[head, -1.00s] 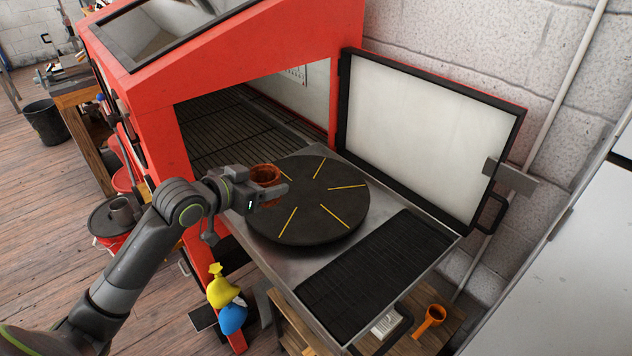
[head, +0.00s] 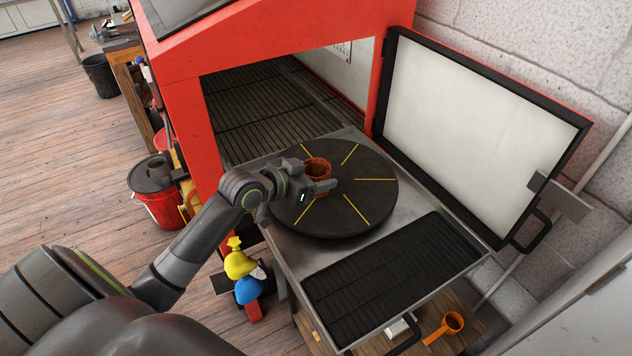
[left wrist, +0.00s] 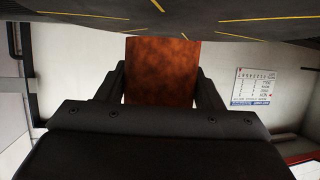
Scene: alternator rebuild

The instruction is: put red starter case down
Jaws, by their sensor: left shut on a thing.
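The red starter case (head: 317,168) is a rusty red-brown open cylinder. My left gripper (head: 313,177) is shut on it, one finger on each side, over the left part of the round black turntable (head: 362,209) with yellow radial lines. In the left wrist view the case (left wrist: 161,75) stands between the two dark fingers, and its end meets the turntable's edge (left wrist: 230,22) in the picture. I cannot tell whether it touches the turntable or hangs just above it. The fingers hide part of the case in the head view. My right gripper is not in view.
The red blast cabinet (head: 270,50) is open behind the turntable, its door (head: 475,125) swung out to the right. A black ribbed mat (head: 390,275) lies on the metal shelf in front. Yellow and blue items (head: 243,275) hang at the left. Most of the turntable is bare.

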